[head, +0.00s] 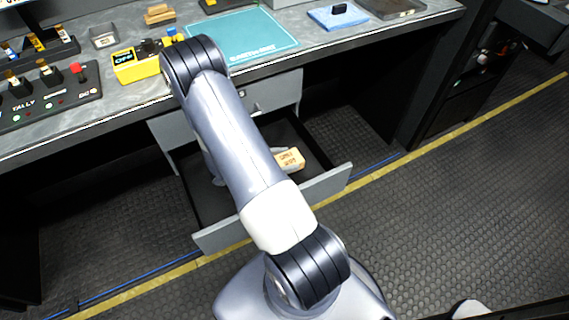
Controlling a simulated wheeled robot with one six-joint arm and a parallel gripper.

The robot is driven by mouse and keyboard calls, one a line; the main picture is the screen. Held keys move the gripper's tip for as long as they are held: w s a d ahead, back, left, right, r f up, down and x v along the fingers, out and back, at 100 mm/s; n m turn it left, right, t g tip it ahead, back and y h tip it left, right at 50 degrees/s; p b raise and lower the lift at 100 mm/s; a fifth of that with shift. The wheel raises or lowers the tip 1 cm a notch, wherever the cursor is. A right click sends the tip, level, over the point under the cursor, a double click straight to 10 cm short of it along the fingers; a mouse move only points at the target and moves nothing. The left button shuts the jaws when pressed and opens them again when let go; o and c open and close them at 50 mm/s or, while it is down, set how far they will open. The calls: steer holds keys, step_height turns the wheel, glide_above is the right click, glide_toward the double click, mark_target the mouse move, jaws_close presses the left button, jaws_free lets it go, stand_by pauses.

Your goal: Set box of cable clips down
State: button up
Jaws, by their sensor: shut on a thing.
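The box of cable clips (291,159) is a small tan box with dark lettering. It shows just right of my forearm, over the open drawer (330,184). My gripper (278,153) is mostly hidden behind my arm; a small grey part of it shows at the box's left end. It is shut on the box. I cannot tell whether the box touches the drawer floor or hangs above it.
The grey drawer stands pulled out below the desk (120,108), its dark floor looking mostly clear. On the desk are a teal mat (250,37), a yellow device (135,66), a button panel (50,95) and a blue cloth (338,17).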

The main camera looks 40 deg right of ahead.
steer(key=shift+f, duration=1.1)
steer(key=shift+f+b, duration=0.2)
steer(key=shift+b, duration=0.1)
steer(key=o, duration=1)
steer(key=shift+o, duration=0.2)
steer(key=shift+r, duration=0.15)
steer(key=shift+a+r, duration=0.15)
steer(key=p+v, duration=0.1)
steer(key=v, duration=1)
steer(key=shift+w+a, duration=0.1)
steer(key=shift+a, duration=0.25)
